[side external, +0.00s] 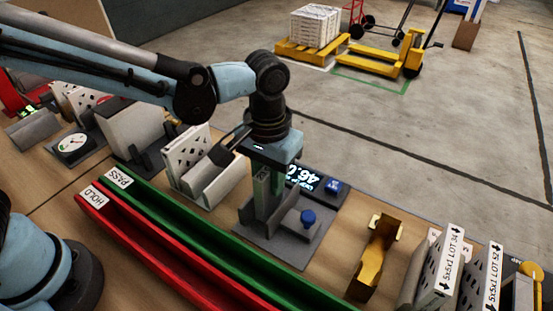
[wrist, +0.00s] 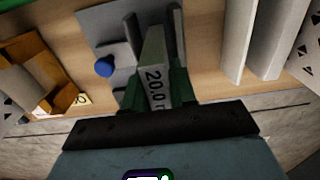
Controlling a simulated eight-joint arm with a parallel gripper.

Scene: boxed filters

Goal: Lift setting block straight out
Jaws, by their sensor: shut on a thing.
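The setting block (wrist: 153,62) is a pale grey bar marked "20.0" in the wrist view. My gripper (wrist: 155,90) has its green fingers shut on the block's two sides. In the side view my gripper (side external: 268,185) points down over the grey gauge fixture (side external: 290,246). The fixture also shows in the wrist view (wrist: 97,22), with upright grey plates near the block and a blue knob (wrist: 104,67). The block's far end lies by these plates; I cannot tell whether it is seated or clear. In the side view the fingers mostly hide the block.
A digital display (side external: 303,178) stands behind the fixture. Green (side external: 200,230) and red (side external: 150,255) channels labelled PASS and HOLD run in front. A yellow bracket (side external: 375,258) lies to the right, then labelled filters (side external: 440,265). A grey holder with a perforated filter (side external: 190,155) stands left.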

